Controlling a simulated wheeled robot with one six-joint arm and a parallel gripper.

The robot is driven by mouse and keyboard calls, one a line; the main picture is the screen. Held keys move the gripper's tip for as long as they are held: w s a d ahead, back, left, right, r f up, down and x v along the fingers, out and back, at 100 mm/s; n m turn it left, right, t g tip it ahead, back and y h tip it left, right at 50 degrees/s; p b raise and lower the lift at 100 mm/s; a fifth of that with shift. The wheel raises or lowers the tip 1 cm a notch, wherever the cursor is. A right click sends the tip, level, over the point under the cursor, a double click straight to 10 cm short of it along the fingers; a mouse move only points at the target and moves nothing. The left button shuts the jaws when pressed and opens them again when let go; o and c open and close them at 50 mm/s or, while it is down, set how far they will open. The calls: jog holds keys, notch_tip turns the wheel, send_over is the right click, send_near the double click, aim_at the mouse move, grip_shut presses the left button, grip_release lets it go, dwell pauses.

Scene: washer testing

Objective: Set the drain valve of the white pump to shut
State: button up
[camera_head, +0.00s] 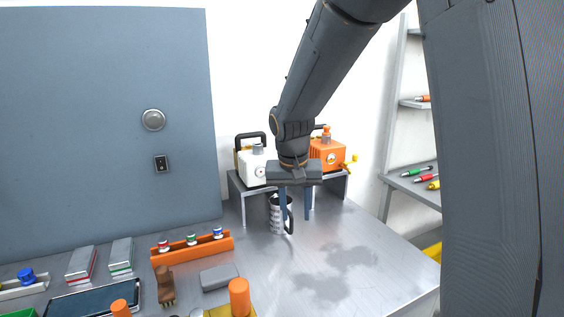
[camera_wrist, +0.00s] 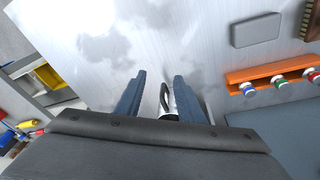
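The white pump (camera_head: 257,165) stands on a grey raised stand at the back of the bench, with a black handle on top and a round fitting on its front. I cannot make out its drain valve; the right part of the pump is hidden behind my arm. My gripper (camera_head: 296,213) hangs pointing down in front of the stand, to the right of the white pump. Its two fingers are apart. In the wrist view the fingers (camera_wrist: 158,92) are also apart, with a shiny metal thing (camera_wrist: 168,101) showing between them; I cannot tell whether they touch it.
A ribbed metal mug (camera_head: 275,215) stands close by my gripper at the stand (camera_head: 244,188). An orange pump (camera_head: 327,154) with a yellow valve handle (camera_head: 350,163) is at right. An orange rack (camera_head: 193,246) and tools fill the front left. The bench's right side is clear.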

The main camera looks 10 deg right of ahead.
jog(key=w+a+r+m+t+h+p, duration=0.1)
jog(key=w+r+m+t+p, duration=0.15)
jog(key=w+r, duration=1)
jog(key=shift+m+g, duration=0.35)
jog(key=shift+m, duration=0.1)
jog(key=p+x, duration=0.1)
jog(key=x, duration=0.2)
jog(key=p+x, duration=0.1)
jog(key=x, duration=0.2)
jog(key=p+x, duration=0.1)
jog(key=x, duration=0.2)
jog(key=shift+w+a+f, duration=0.15)
jog(key=shift+w+f, duration=0.05)
jog(key=shift+w, duration=0.25)
grip_shut()
